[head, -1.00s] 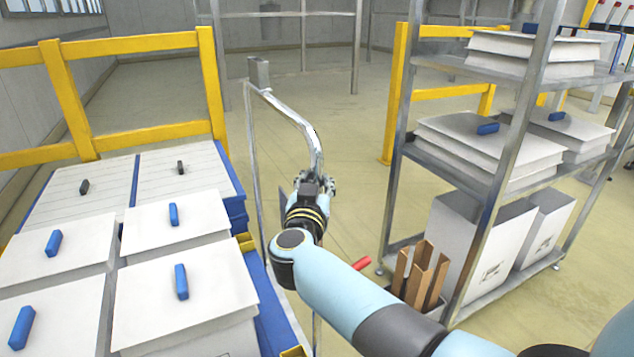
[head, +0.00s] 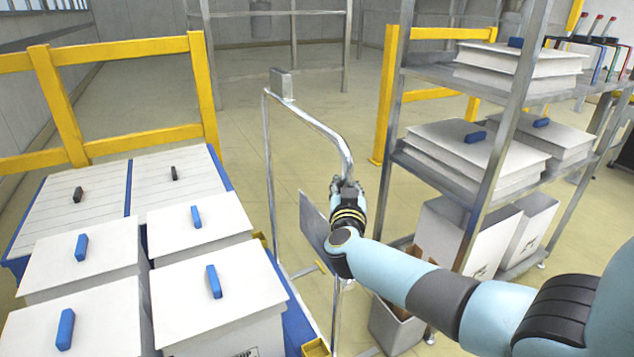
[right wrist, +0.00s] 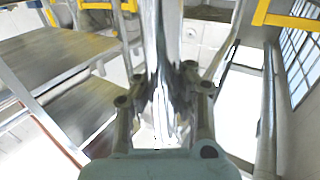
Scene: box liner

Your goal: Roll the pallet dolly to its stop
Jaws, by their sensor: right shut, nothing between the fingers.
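The pallet dolly has a blue deck (head: 297,318) with yellow corners, at the lower left in the head view. It carries several white lidded boxes (head: 205,290) with blue handles. Its bent chrome push bar (head: 322,130) rises at its right side. My right gripper (head: 348,186) is at the lower bend of this bar, with its fingers shut. In the right wrist view, the bar (right wrist: 165,40) runs down close to the fingertips (right wrist: 158,95); whether they touch is unclear. I cannot make out the stop. My left gripper is not in view.
A metal shelf rack (head: 440,170) with white boxes stands at the right. A grey bin (head: 395,325) stands by its foot. Yellow rails (head: 125,143) stand behind the dolly, near white-lidded blue containers (head: 95,200). A grey panel (head: 314,222) shows beside my gripper. Floor beyond is open.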

